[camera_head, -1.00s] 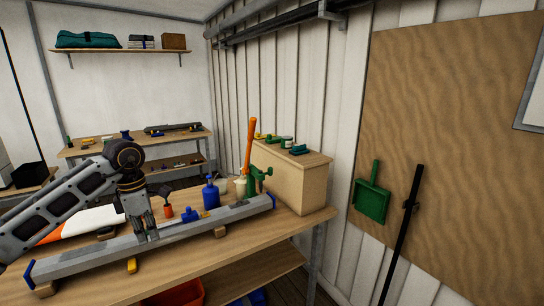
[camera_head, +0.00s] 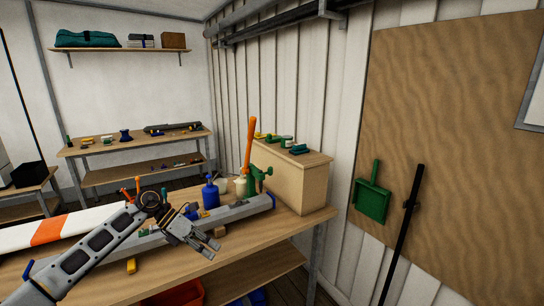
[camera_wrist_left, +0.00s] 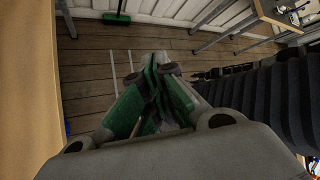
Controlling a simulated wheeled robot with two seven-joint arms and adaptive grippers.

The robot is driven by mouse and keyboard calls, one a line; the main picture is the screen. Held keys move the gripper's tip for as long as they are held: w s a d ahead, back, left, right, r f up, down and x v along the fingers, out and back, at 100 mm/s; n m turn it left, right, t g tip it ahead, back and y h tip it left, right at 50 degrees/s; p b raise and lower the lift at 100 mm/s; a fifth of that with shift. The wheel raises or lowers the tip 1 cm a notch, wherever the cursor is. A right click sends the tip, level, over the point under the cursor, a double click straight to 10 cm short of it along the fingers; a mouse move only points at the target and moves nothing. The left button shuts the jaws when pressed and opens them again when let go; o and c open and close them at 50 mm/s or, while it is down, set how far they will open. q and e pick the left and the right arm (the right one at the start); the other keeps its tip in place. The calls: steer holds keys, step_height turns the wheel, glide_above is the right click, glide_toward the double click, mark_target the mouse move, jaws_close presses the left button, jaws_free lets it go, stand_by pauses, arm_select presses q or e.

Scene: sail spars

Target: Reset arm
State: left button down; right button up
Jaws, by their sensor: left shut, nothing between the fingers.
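My left gripper (camera_head: 207,247) is near the front edge of the workbench (camera_head: 257,237), in front of a grey spar (camera_head: 239,212) with blue ends. In the left wrist view my left gripper (camera_wrist_left: 158,70) is shut with nothing between its green-padded fingers, and the plank floor (camera_wrist_left: 90,85) lies beyond it. The left arm crosses in front of the spar and hides part of it. My right gripper is not in view.
A blue bottle (camera_head: 210,194), an orange-handled tool (camera_head: 249,145) and a green clamp (camera_head: 257,178) stand behind the spar. A wooden box (camera_head: 300,187) sits at the bench's right. An orange-and-white spar (camera_head: 75,226) lies at the left. A green dustpan (camera_head: 371,200) hangs on the wall.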

arm_select(q)
steer(key=w+d+f+n+t+h, duration=0.1)
steer(key=w+f+n+t+h, duration=0.1)
steer(key=w+f+n+t, duration=0.45)
steer(key=w+d+f+n+t+h, duration=0.1)
steer(key=f+n+t+h, duration=0.25)
steer(key=f+n, duration=0.7)
steer(key=s+a+f+n+t+y, duration=0.1)
steer(key=s+a+f+n+y, duration=0.3)
steer(key=f, duration=0.5)
steer(key=s+a+f+n+t+y, duration=0.1)
steer(key=s+a+f+n+y, duration=0.3)
steer(key=f, duration=0.6)
steer(key=s+a+f+n+t+y, duration=0.1)
steer(key=s+f+n+y, duration=0.1)
steer(key=f+n, duration=0.55)
steer(key=s+a+f+n+g+y, duration=0.3)
steer(key=s+f+n+g+y, duration=0.15)
steer(key=s+f, duration=1.7)
steer(key=s+d+f+n+g, duration=0.1)
steer(key=s+f+n+g, duration=0.1)
steer(key=s, duration=1.2)
steer(key=s+d+f+n+g, duration=0.1)
steer(key=s+f+n+g, duration=0.2)
steer(key=s, duration=1.2)
step_height(320, 180, down, 2)
steer(key=shift+s+d+f+g+y, duration=0.1)
steer(key=shift+s+d+g+y, duration=0.15)
steer(key=shift+g, duration=0.7)
